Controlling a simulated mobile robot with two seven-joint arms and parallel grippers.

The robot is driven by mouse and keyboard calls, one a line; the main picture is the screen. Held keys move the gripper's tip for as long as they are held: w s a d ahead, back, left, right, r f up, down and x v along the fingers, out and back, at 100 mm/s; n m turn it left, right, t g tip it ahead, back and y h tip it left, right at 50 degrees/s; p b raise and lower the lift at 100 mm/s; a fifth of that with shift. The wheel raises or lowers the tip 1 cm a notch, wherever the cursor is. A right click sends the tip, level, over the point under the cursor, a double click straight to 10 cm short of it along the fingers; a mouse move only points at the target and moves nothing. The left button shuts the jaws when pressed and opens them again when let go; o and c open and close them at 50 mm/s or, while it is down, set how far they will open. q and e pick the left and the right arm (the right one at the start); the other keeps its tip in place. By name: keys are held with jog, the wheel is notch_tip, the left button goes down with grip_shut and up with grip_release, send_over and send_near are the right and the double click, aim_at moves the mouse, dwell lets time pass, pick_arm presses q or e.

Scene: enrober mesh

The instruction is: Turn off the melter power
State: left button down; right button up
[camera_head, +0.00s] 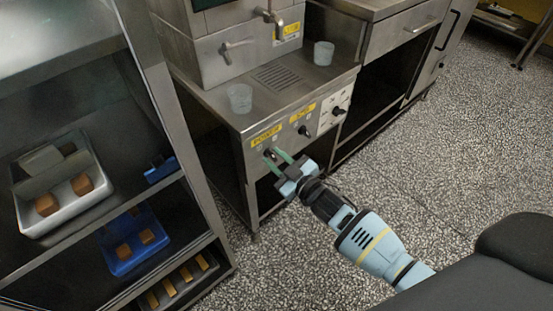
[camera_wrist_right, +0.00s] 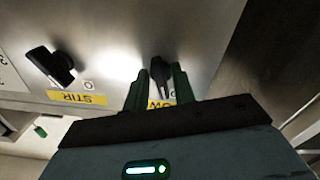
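The melter's front panel has a yellow power label (camera_head: 265,136) at its left end, with a dark power knob (camera_wrist_right: 160,76) below it. My right gripper (camera_head: 274,154) reaches that knob from the front. In the right wrist view its two green fingers (camera_wrist_right: 159,84) stand on either side of the knob, apart from each other; a small gap shows on the left side, and contact on the right cannot be told. The fingers partly hide the power label there. The stir knob (camera_head: 304,130) is just right of it and also shows in the wrist view (camera_wrist_right: 50,65). My left gripper is not in view.
Two clear cups (camera_head: 239,98) (camera_head: 323,53) stand on the melter's steel top by a drain grate (camera_head: 277,76). Another knob (camera_head: 338,111) sits on a white plate further right. A shelf rack (camera_head: 150,75) with trays stands close on the left. The speckled floor at right is clear.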

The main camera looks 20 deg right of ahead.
jog(key=shift+n, duration=0.6)
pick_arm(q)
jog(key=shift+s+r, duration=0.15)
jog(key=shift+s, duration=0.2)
pick_arm(e)
jog(key=shift+n, duration=0.5)
jog(key=o, duration=0.7)
jog(key=shift+c, duration=0.2)
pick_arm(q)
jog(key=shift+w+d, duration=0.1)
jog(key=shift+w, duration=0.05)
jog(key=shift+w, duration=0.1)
